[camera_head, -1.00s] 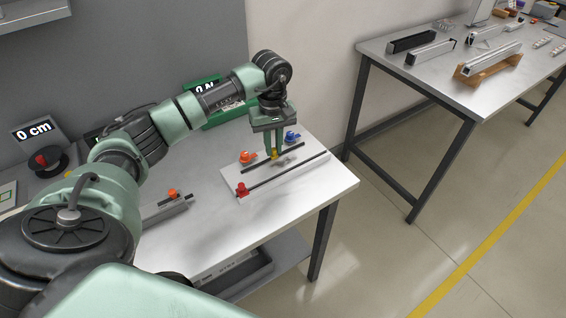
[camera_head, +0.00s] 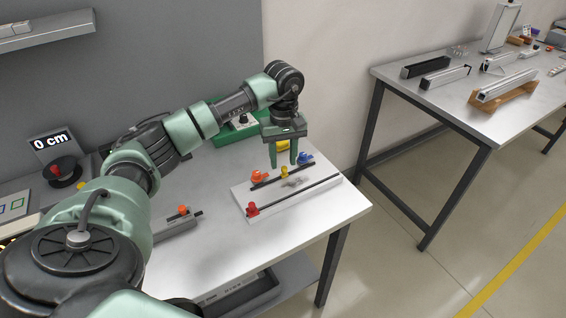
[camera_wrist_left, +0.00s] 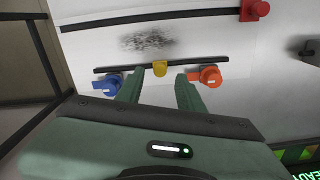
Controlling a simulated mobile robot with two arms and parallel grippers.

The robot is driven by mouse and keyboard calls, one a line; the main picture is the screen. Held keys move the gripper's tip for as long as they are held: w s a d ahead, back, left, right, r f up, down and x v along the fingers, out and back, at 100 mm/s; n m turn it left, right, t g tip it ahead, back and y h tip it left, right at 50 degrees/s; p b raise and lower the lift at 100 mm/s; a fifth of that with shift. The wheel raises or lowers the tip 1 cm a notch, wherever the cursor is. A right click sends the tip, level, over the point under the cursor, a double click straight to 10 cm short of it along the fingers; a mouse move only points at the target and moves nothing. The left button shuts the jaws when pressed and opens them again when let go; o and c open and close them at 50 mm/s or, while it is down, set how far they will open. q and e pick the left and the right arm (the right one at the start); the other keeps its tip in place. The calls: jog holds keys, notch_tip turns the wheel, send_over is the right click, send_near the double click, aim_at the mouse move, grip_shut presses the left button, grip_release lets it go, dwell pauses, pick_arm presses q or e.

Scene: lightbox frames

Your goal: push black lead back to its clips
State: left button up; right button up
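The black lead (camera_wrist_left: 118,68) is a thin straight bar with a yellow knob (camera_wrist_left: 160,68) at its middle, on a white board (camera_head: 290,204). In the left wrist view it runs along the blue clip (camera_wrist_left: 107,85) and the orange clip (camera_wrist_left: 210,77); whether it touches them I cannot tell. In the head view the clips are orange (camera_head: 259,176) and blue (camera_head: 306,159). My left gripper (camera_head: 283,163) is open and empty just above the yellow knob (camera_head: 284,172), its fingers apart in the left wrist view (camera_wrist_left: 163,78). My right gripper is not in view.
A longer black rail (camera_wrist_left: 150,17) with a red block (camera_wrist_left: 255,10) lies along the board's near side. A dark smudge (camera_wrist_left: 147,41) lies between rail and lead. A display (camera_head: 52,142) reads 0 cm. A second table (camera_head: 450,100) stands at the right.

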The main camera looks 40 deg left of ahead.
pick_arm(q)
notch_tip(320, 180, up, 6)
jog(key=shift+a+b, duration=0.1)
jog(key=shift+b, duration=0.3)
dwell(0.4)
